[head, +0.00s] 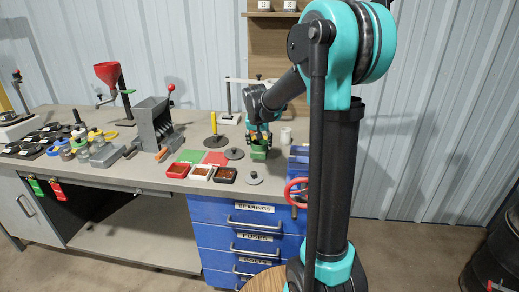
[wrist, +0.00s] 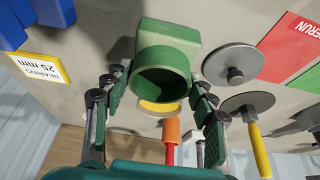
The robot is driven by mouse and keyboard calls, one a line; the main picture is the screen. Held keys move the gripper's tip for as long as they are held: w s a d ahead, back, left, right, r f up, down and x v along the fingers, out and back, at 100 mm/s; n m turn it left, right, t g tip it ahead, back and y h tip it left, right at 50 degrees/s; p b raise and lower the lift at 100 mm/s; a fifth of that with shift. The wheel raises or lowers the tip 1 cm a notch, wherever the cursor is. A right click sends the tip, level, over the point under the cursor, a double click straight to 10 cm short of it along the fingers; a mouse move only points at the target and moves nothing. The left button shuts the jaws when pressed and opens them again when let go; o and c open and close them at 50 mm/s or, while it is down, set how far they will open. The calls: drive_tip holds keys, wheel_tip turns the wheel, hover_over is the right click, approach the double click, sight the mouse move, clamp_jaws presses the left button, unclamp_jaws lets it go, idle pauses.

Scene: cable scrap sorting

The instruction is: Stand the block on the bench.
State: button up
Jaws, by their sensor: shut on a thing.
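The block is a green housing with a round bore (wrist: 165,55), seen in the middle of the wrist view with the bore's open mouth facing the camera. In the head view the green block (head: 259,152) shows below my gripper (head: 260,138), over the right part of the bench (head: 130,178). In the wrist view the two fingers of my gripper (wrist: 161,92) are on either side of the block, shut on it. I cannot tell whether its underside touches the bench.
A blue vise (head: 299,160) with a red handwheel stands right of the block. Grey discs (wrist: 233,64), one with a yellow handle (wrist: 258,150), lie nearby. A white cylinder (head: 286,136) stands close behind. Small trays (head: 200,173) and red and green mats are to the left.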

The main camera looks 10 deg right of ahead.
drive_tip(key=shift+f, duration=1.2)
drive_tip(key=shift+f, duration=0.1)
drive_tip(key=o, duration=1.7)
drive_tip(key=v, duration=1.2)
